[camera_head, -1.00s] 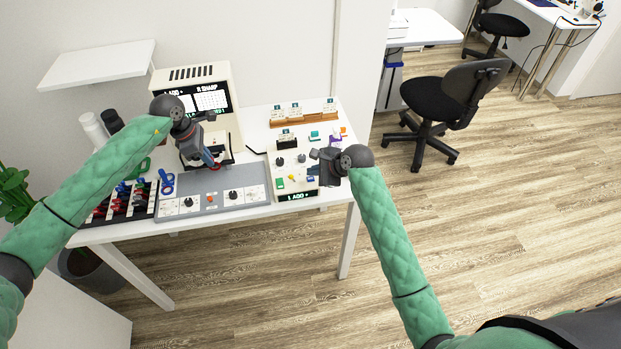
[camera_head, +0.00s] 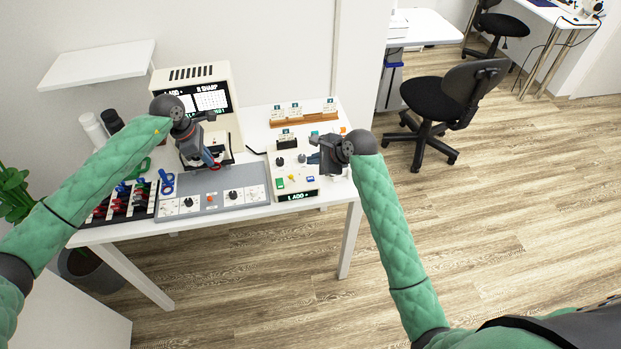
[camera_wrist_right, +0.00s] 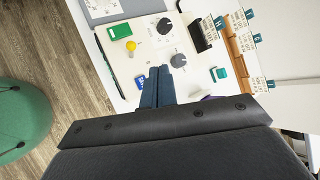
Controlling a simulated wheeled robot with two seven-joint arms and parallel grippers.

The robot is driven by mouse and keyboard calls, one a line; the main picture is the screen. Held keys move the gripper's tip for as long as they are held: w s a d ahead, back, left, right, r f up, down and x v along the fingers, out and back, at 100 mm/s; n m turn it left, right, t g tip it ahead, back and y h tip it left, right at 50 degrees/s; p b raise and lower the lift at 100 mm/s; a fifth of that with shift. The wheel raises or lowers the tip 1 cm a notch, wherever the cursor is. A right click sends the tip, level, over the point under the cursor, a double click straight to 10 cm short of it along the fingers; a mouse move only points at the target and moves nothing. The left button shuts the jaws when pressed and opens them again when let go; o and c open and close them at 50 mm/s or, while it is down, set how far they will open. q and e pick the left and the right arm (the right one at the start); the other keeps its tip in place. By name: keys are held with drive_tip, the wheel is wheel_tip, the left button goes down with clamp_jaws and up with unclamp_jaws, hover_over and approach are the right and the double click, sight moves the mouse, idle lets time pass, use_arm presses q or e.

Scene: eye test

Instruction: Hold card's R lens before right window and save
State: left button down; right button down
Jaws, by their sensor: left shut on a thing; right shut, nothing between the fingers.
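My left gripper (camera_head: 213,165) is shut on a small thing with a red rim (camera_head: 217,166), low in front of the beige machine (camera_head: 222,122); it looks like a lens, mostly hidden. I cannot make out the windows behind it. The machine's screen (camera_head: 208,100) shows a chart and "R SHARP". A card (camera_head: 285,134) stands on the beige control box (camera_head: 284,170); its text is too small to read. My right gripper (camera_head: 311,150) is shut and empty, above the box's right side. In the right wrist view its fingertips (camera_wrist_right: 156,70) are near a blue button (camera_wrist_right: 140,81).
A brown card rack (camera_head: 305,120) stands behind. A grey panel (camera_head: 212,183) and a black lens tray (camera_head: 118,212) lie at the left.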

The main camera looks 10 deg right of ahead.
idle(0.6)
drive_tip(key=v, duration=1.2)
use_arm(q)
drive_tip(key=shift+r, duration=0.1)
drive_tip(key=s+r, duration=0.4)
drive_tip(key=s, duration=0.1)
drive_tip(key=shift+r+p, duration=0.4)
use_arm(e)
drive_tip(key=shift+r, duration=0.4)
